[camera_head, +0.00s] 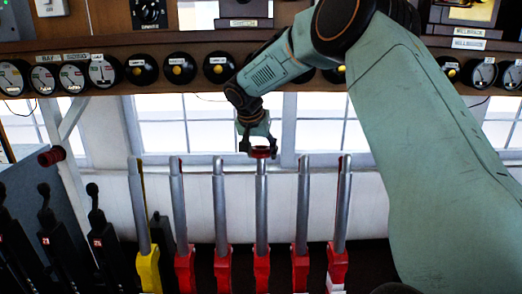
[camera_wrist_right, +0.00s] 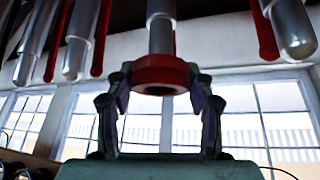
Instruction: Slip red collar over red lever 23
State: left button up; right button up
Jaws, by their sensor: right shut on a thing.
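The red collar (camera_head: 262,153) is a short ring. My right gripper (camera_head: 259,150) is shut on it, at the top of a steel lever (camera_head: 262,190) with a red base. In the right wrist view the collar (camera_wrist_right: 160,72) sits between the fingers of my right gripper (camera_wrist_right: 160,78), with its dark hole partly showing. The lever's rounded shaft (camera_wrist_right: 161,30) lines up with the collar and meets its far side. I cannot tell whether the tip is inside the ring. The number on this lever is not readable. My left gripper is not in view.
Similar levers stand close on both sides, including a red-based one (camera_head: 219,195) to the left, another (camera_head: 303,195) to the right and a yellow-based one (camera_head: 140,205). Black levers (camera_head: 98,220) stand at far left. A shelf with round dials (camera_head: 103,70) runs above, with windows behind.

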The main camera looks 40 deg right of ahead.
jog(key=shift+a+f, duration=0.15)
jog(key=shift+f, duration=0.15)
jog(key=shift+f+b, duration=0.1)
jog(key=shift+b, duration=0.2)
jog(key=shift+f, duration=0.25)
jog(key=shift+f+b, duration=0.2)
jog(key=shift+b, duration=0.15)
jog(key=shift+s+a+f+b, duration=0.1)
jog(key=shift+s+f+b, duration=0.05)
jog(key=shift+f+b, duration=0.6)
jog(key=o, duration=1.3)
jog(key=shift+c, duration=0.2)
jog(key=shift+o, duration=0.7)
